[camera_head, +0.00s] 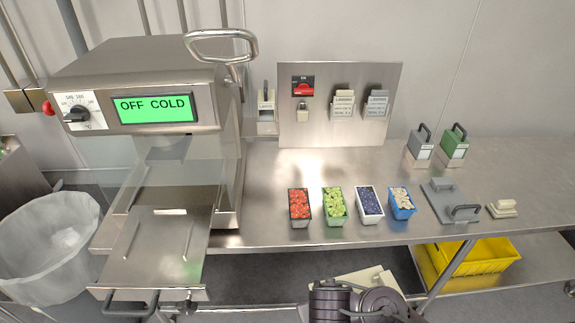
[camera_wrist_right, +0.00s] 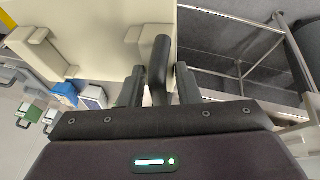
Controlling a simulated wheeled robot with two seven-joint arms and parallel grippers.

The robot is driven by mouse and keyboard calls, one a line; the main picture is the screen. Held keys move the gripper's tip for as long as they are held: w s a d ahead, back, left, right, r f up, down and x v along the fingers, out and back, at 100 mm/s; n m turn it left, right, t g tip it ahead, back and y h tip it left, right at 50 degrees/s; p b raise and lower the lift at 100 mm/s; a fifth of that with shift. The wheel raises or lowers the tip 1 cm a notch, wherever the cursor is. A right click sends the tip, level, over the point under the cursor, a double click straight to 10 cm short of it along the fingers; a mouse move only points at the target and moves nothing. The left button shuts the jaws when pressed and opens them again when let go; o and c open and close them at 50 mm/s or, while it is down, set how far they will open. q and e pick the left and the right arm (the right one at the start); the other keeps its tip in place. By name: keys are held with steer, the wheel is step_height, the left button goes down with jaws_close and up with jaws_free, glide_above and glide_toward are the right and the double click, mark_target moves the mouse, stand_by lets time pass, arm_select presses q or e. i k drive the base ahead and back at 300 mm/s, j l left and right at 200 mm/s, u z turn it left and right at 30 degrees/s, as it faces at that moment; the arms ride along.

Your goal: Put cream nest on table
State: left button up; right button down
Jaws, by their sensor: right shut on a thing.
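The cream nest (camera_wrist_right: 110,30) is a flat cream plate with raised cream blocks and a dark upright handle, seen close up in the right wrist view. My right gripper (camera_wrist_right: 160,84) is shut on that handle. In the head view the cream nest (camera_head: 375,277) shows partly at the bottom, in front of and below the table's front edge, largely hidden by my right wrist. The steel table (camera_head: 290,230) runs along the wall and is not under the nest. My left gripper is in neither view.
A grey handled plate (camera_head: 450,200) and cream block (camera_head: 502,208) lie right. A sealing machine (camera_head: 150,90) stands left. A yellow bin (camera_head: 480,262) sits below.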

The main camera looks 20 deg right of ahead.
mark_target(537, 186)
steer(key=k+l, duration=0.1)
steer(key=l, duration=1.9)
steer(key=k+l, duration=0.15)
steer(key=l, duration=1.85)
steer(key=k+l, duration=0.15)
steer(key=l, duration=0.85)
steer(key=k+l, duration=0.1)
steer(key=l, duration=0.9)
